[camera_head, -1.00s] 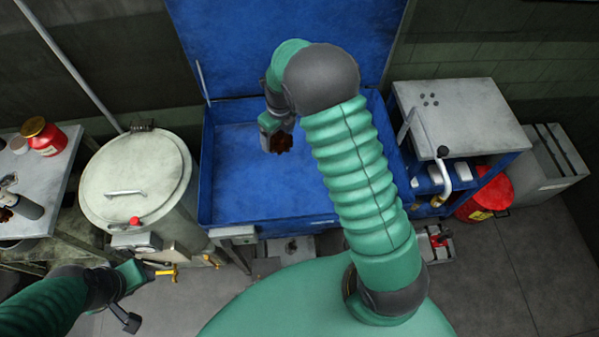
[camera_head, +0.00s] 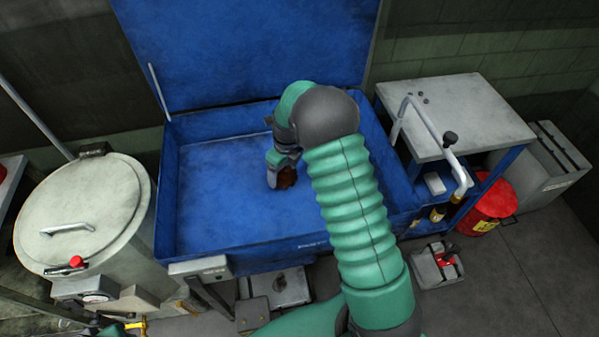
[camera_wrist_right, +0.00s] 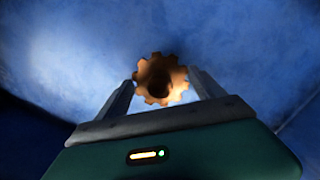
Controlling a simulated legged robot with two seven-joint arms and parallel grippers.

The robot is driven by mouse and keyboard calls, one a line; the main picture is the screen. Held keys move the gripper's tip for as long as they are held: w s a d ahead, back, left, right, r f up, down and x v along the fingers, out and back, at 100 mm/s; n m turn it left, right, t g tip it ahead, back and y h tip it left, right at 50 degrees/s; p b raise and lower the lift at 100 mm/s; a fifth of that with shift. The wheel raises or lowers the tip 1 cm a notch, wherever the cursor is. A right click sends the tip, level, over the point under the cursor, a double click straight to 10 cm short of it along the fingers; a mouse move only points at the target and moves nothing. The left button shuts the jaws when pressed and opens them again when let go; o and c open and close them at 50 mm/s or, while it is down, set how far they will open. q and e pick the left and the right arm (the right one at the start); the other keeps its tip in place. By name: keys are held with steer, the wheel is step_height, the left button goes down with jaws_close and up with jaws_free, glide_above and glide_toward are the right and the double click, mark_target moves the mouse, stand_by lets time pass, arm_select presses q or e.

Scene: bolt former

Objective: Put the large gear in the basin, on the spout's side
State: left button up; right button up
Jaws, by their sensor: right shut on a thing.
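The large gear (camera_head: 287,178) is rusty brown and toothed, with a centre hole. My right gripper (camera_head: 277,170) is shut on it, inside the outline of the blue basin (camera_head: 215,190), right of its middle. In the right wrist view the gear (camera_wrist_right: 145,76) sits between the two fingertips, against blue. I cannot tell whether it touches the basin floor. A bent pale pipe that looks like the spout (camera_head: 428,122) stands at the basin's right end.
The raised blue lid (camera_head: 245,50) stands behind the basin. A lidded pale drum (camera_head: 85,205) is close on the left. A grey-topped bench (camera_head: 460,110) and a red can (camera_head: 488,205) are on the right. The basin's left part is clear.

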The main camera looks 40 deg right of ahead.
glide_above(301, 175)
steer(key=shift+s+a+f, duration=0.15)
steer(key=shift+a+f, duration=0.05)
steer(key=shift+f, duration=0.05)
step_height(301, 175, down, 3)
steer(key=shift+s+d+f, duration=0.1)
steer(key=shift+d, duration=0.05)
steer(key=shift+d+f, duration=0.15)
steer(key=shift+f, duration=0.05)
steer(key=o, duration=2.1)
steer(key=r, duration=0.4)
steer(key=s+r, duration=0.1)
steer(key=r, duration=0.7)
steer(key=shift+s+p, duration=0.2)
steer(key=shift+p, duration=0.2)
